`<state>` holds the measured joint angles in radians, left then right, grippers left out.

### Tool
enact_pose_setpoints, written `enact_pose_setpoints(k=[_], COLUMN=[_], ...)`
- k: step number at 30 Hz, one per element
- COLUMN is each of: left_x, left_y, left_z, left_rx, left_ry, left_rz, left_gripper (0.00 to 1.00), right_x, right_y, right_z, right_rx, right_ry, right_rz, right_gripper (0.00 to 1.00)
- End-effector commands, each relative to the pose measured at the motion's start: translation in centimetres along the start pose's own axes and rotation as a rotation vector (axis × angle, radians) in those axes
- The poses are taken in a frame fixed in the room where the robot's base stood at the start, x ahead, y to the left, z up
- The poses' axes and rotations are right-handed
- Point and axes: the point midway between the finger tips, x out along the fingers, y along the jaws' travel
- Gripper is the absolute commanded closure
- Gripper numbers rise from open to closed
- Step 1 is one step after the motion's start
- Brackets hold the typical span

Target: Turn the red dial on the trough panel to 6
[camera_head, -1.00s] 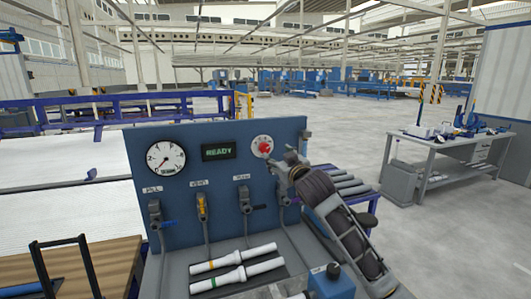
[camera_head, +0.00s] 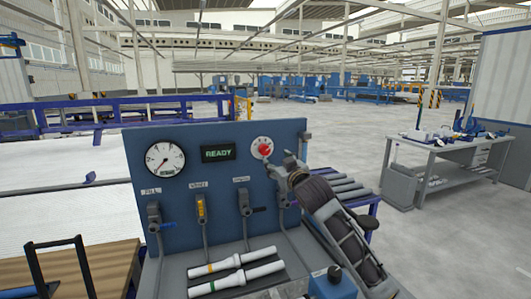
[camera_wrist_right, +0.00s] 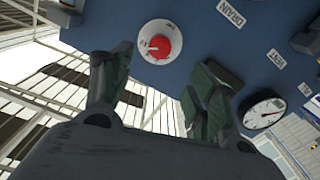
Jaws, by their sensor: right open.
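The blue trough panel (camera_head: 222,133) stands upright in the head view. The red dial (camera_head: 264,150) sits on a round white plate at its upper right. In the right wrist view the dial (camera_wrist_right: 161,44) is fully visible, with a white pointer mark on its left part; the numbers are too small to read. My right gripper (camera_head: 279,167) is just below and right of the dial. In the right wrist view its open fingers (camera_wrist_right: 158,85) are spread on either side below the dial, with nothing between them, apart from the knob. My left gripper is not in view.
A pressure gauge (camera_head: 165,159) and a READY display (camera_head: 218,153) are on the panel. Two white pipes (camera_head: 238,262) lie on the trough. A workbench (camera_head: 450,150) stands at the right, across open floor.

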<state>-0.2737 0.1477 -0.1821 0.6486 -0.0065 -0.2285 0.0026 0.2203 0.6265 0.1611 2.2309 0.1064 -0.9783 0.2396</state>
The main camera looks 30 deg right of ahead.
Motion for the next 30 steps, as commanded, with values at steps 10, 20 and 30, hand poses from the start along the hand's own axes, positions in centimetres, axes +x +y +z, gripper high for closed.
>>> enact_pose_setpoints(k=[10, 20, 30], left_x=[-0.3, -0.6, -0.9], left_y=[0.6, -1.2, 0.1], left_z=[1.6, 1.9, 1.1], left_rx=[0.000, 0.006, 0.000], left_ry=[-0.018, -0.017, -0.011], left_rz=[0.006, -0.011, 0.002], left_gripper=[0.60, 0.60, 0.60], right_x=[2.6, 5.8, 8.9], right_y=[0.1, 0.0, 0.1], right_z=[-0.1, -0.1, -0.1], right_rx=[0.000, 0.000, 0.001], right_ry=[0.000, 0.000, 0.000], right_rz=[0.001, 0.000, 0.001], right_gripper=[0.41, 0.41, 0.41])
